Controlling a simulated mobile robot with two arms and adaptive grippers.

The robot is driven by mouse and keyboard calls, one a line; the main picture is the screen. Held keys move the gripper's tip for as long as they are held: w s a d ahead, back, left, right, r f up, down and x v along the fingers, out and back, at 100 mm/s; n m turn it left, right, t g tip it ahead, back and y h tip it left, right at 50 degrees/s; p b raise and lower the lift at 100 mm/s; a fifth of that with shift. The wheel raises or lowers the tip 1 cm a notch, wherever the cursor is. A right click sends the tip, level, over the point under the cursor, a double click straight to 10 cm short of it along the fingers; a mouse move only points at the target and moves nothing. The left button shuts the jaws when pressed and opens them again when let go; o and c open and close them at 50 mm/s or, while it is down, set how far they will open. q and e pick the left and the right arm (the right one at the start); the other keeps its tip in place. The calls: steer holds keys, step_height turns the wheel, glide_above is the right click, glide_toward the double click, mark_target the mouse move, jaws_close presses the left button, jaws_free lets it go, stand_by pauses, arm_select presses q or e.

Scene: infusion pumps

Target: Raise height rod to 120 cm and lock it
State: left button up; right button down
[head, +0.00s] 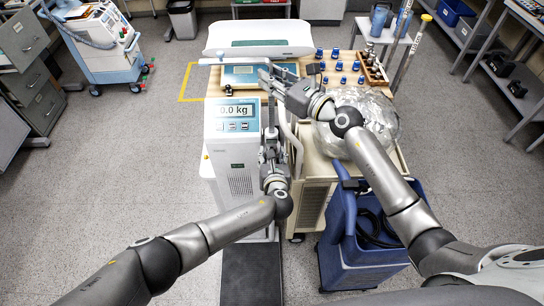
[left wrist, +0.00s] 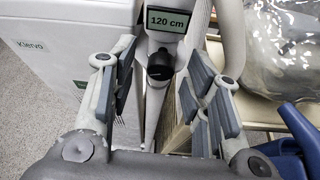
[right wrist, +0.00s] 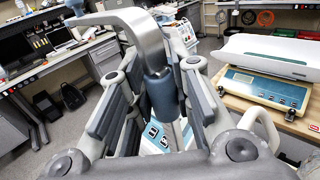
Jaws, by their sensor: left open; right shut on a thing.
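The height rod (right wrist: 162,95) has a grey-blue grip section and a pale headpiece bent to the left at its top in the right wrist view. My right gripper (right wrist: 160,80), also in the head view (head: 272,82), is shut on this grip section, with a finger on each side. In the left wrist view a small display (left wrist: 166,20) reads "120 cm". A black lock knob (left wrist: 160,64) sits just below it. My left gripper (left wrist: 160,82), also in the head view (head: 268,150), is open. The knob lies ahead, between its spread fingers; I cannot tell whether they touch it.
The white scale column (head: 236,150) shows "0.0 kg", with a dark platform (head: 250,272) at its foot. A blue bin (head: 362,262) stands at front right.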

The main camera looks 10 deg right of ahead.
arm_select(q)
steer(key=v, duration=1.2)
stand_by(0.3)
steer(key=w+d+f+n+h, duration=0.1)
steer(key=w+f+n+h, duration=0.1)
steer(key=w, duration=0.9)
steer(key=shift+d+f+n+h, duration=0.25)
steer(key=shift+f+n, duration=0.45)
steer(key=shift+f, duration=0.55)
